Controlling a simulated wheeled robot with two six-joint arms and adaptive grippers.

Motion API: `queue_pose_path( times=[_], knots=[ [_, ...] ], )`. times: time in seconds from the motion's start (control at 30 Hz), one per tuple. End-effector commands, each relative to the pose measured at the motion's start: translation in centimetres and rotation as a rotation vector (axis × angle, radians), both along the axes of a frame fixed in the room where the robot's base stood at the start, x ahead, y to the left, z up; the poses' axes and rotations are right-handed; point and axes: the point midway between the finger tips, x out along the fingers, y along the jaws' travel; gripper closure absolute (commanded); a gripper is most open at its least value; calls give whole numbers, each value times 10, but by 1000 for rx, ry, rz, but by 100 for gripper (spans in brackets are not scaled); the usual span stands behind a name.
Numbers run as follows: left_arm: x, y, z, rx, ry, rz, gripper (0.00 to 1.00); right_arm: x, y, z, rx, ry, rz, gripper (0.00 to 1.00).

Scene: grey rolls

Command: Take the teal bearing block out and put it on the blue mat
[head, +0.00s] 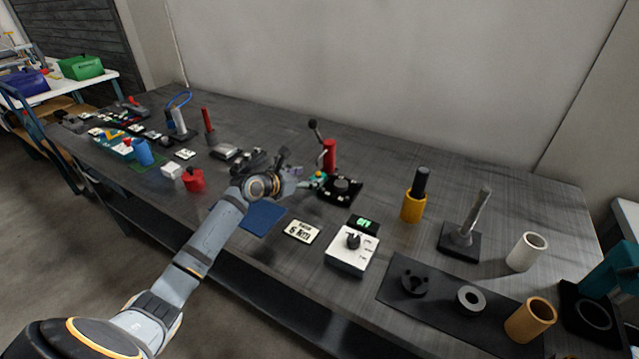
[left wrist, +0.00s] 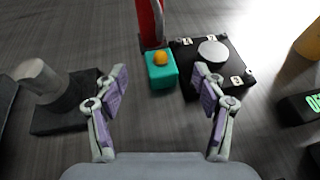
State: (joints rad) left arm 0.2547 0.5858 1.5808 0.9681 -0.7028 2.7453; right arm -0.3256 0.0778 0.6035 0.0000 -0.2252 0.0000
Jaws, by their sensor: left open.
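The teal bearing block (left wrist: 161,70) has a yellow-orange round top and stands at the foot of a red post (left wrist: 150,22). It is beside the left edge of a black base plate (left wrist: 240,65) with a grey disc; whether it touches either is unclear. In the head view the block (head: 318,181) is partly hidden by my gripper. My left gripper (left wrist: 161,80) is open and empty, its fingers on either side of the block in the picture, apparently short of it. The blue mat (head: 262,218) lies bare on the table, partly behind my left arm. My right gripper is out of view.
A white dial box (head: 350,252) and a label card (head: 301,231) are right of the mat. A yellow cup with a black rod (head: 413,205) stands further right. A dark base with a grey cylinder (left wrist: 45,80) is left of my fingers.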

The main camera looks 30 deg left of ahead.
Motion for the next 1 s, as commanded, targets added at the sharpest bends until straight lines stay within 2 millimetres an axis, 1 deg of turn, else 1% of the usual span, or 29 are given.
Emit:
queue_pose_path(
  times=[0.07, 0.2, 0.27, 0.37, 0.5, 0.63, 0.77, 0.87, 1.0],
  knots=[
    [6, -2, -2, -1, -1, -2, 30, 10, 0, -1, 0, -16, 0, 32],
    [9, -3, -4, 0, 1, -2, 30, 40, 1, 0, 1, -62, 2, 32],
    [15, -5, -7, -2, 0, -1, 30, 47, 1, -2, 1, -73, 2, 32],
    [32, -10, -15, -3, 0, -2, 30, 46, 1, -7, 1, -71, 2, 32],
    [49, -13, -22, 0, 1, -2, 30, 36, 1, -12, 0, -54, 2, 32],
    [53, -15, -23, 2, 1, -3, 30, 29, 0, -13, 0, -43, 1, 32],
    [53, -14, -23, 2, 1, -3, 30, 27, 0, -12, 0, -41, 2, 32],
    [53, -14, -23, 3, 1, -2, 42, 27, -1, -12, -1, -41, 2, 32],
    [53, -14, -23, 3, 1, -2, 61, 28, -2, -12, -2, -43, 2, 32]
  ],
)
